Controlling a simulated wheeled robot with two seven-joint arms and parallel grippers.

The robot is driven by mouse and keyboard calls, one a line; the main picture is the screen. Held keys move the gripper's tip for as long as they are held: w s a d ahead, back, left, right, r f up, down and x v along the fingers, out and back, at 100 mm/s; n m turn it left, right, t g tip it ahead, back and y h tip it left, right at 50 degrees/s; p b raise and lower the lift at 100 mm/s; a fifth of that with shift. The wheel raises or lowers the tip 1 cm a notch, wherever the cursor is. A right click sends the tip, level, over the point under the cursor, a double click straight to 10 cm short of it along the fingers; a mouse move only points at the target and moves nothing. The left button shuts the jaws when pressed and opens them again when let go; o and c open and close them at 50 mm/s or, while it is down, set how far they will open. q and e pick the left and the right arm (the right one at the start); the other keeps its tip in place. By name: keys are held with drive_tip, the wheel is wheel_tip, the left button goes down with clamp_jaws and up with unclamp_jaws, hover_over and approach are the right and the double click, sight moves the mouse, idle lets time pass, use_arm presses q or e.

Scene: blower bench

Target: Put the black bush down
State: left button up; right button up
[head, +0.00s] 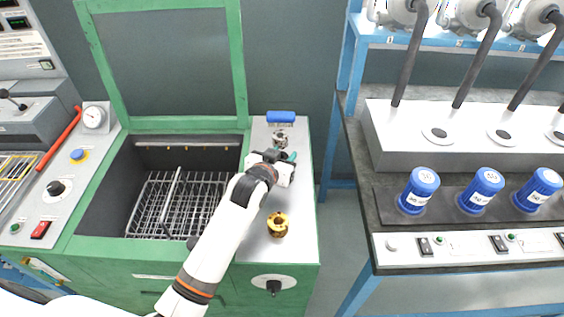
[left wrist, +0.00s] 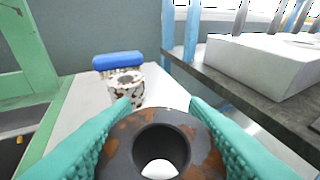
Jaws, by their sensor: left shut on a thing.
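My left gripper (head: 287,158) is over the pale bench top, right of the green-framed tank. In the left wrist view its teal fingers (left wrist: 150,125) are shut on the black bush (left wrist: 121,142), a dark ring with brown rusty patches. The white bench top shows through its hole. In the head view the gripper mostly hides this bush. I cannot tell whether it touches the bench top. My right gripper is not in view.
A speckled white and brown bush (left wrist: 127,87) stands beyond the held one, before a blue-backed brush (head: 281,117). A brass-coloured bush (head: 277,225) stands nearer the front. The tank (head: 187,141) with a wire basket lies left; a gap separates the right bench (head: 362,197).

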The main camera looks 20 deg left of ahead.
use_arm(q)
drive_tip(key=shift+f, duration=1.1)
drive_tip(key=shift+f, duration=0.1)
drive_tip(key=shift+f, duration=0.15)
drive_tip(key=o, duration=1.1)
drive_tip(key=shift+o, duration=0.2)
